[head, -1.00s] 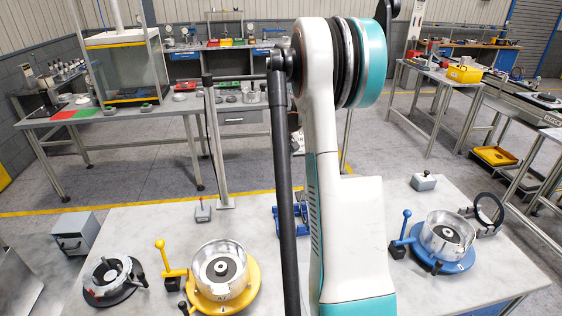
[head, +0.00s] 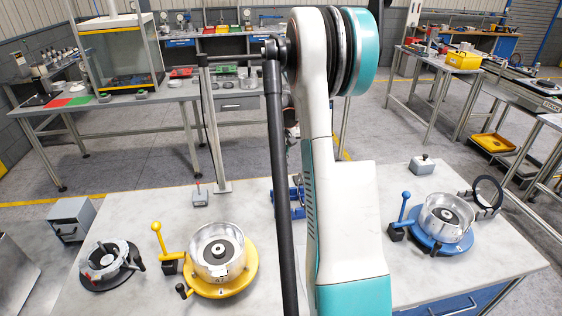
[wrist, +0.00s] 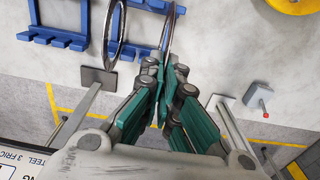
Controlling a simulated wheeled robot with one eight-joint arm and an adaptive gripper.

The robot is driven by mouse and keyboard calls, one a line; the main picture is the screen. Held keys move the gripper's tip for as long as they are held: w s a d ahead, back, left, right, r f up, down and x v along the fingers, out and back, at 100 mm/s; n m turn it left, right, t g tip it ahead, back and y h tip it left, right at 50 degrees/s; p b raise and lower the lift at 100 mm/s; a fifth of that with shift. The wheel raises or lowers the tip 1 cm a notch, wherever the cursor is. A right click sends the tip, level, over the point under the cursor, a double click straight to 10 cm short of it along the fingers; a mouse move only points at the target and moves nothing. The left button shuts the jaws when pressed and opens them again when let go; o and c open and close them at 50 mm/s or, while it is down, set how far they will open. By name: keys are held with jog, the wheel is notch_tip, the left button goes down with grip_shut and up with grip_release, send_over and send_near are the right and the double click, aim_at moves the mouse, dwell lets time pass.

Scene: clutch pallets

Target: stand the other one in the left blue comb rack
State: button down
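My gripper (wrist: 168,72) has its green-sided fingers closed together in the wrist view. A thin metal ring (wrist: 172,22), seen nearly edge-on, rises from between the fingertips. A second ring (wrist: 115,32) stands upright just to the left, apart from the fingers; what supports it is unclear. One blue comb rack (wrist: 58,38) lies at the upper left of the wrist view. Another blue rack part (wrist: 150,5) shows at the top edge, partly hidden behind the held ring. In the head view a blue rack (head: 296,196) is mostly hidden by my arm, and my gripper is hidden.
A yellow-based fixture (head: 240,280) and a black-based one (head: 92,281) stand at the table's left. A blue-based fixture (head: 434,246) and a black ring stand (head: 487,193) are at the right. A grey button box (head: 200,199) and upright post (head: 214,150) stand by the far edge.

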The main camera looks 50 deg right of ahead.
jog(key=shift+f+b, duration=2.5)
jog(key=shift+f, duration=1.3)
jog(key=c, duration=1.7)
grip_release()
jog(key=shift+r, duration=0.1)
jog(key=shift+r+p, duration=2.2)
jog(key=shift+r, duration=1.8)
jog(key=shift+f, duration=0.1)
